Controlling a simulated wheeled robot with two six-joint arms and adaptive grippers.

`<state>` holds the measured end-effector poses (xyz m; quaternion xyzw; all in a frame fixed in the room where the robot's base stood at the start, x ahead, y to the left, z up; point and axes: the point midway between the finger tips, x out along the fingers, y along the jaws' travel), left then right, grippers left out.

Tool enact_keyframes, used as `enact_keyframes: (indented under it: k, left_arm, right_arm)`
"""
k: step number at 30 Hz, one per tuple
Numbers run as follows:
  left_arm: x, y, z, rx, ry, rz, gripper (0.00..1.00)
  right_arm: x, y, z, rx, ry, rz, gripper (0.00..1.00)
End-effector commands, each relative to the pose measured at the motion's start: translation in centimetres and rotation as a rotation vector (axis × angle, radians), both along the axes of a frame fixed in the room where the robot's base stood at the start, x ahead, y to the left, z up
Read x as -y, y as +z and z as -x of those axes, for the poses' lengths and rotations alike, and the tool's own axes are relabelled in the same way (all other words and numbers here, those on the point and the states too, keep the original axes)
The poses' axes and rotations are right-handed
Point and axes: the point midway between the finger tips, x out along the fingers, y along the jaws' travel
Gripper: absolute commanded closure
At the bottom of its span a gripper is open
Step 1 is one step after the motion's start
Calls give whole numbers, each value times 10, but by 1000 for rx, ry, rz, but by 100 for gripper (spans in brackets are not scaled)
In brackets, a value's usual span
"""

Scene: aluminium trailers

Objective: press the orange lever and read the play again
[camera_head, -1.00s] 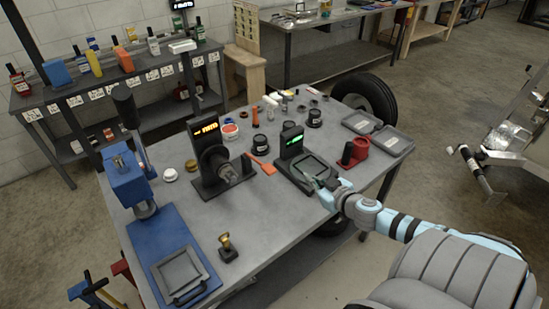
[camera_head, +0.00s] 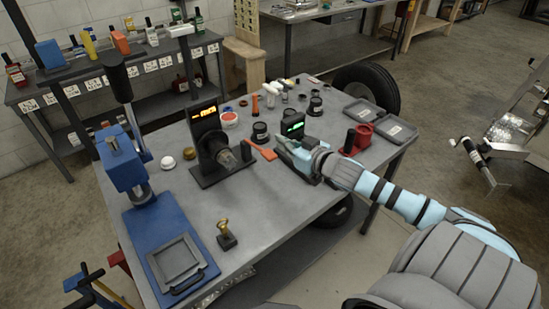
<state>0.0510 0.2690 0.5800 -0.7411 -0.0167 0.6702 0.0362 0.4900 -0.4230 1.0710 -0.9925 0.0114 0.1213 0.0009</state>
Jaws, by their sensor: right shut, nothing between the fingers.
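The orange lever (camera_head: 264,152) lies low on the grey table beside a black stand (camera_head: 215,160) with a spindle and a lit orange display (camera_head: 206,113). The display's characters are too small to read. My right gripper (camera_head: 283,145) is shut and empty, just right of the lever's end, over a black device with a green display (camera_head: 292,125). I cannot tell whether its fingertips touch the lever. The gripper and my arm hide most of that device's tray. My left gripper is not in view.
A blue press (camera_head: 122,160) and a grey frame on a blue base (camera_head: 178,258) stand at the left. A small brass-topped piece (camera_head: 225,232) stands near the front. A red holder (camera_head: 358,138) and grey trays (camera_head: 395,130) are at the right. The table's middle front is clear.

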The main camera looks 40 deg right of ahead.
Motion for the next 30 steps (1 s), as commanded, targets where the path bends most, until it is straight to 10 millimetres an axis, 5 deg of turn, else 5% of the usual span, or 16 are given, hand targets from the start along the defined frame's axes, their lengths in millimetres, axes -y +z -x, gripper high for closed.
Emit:
enact_keyframes:
  k: [1, 6, 13, 26, 30]
  left_arm:
    - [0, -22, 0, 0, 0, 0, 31]
    - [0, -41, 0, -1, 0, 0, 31]
    - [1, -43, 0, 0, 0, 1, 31]
    - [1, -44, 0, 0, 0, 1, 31]
    - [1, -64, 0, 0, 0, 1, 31]
  right_arm:
    - [1, -14, -11, 8, -7, -6, 100]
    - [0, -19, -46, 6, 0, -10, 100]
    - [1, -49, -44, -2, 0, -2, 100]
    - [0, -54, -43, 0, 2, 0, 100]
    - [-6, -63, -48, 32, 14, -3, 100]
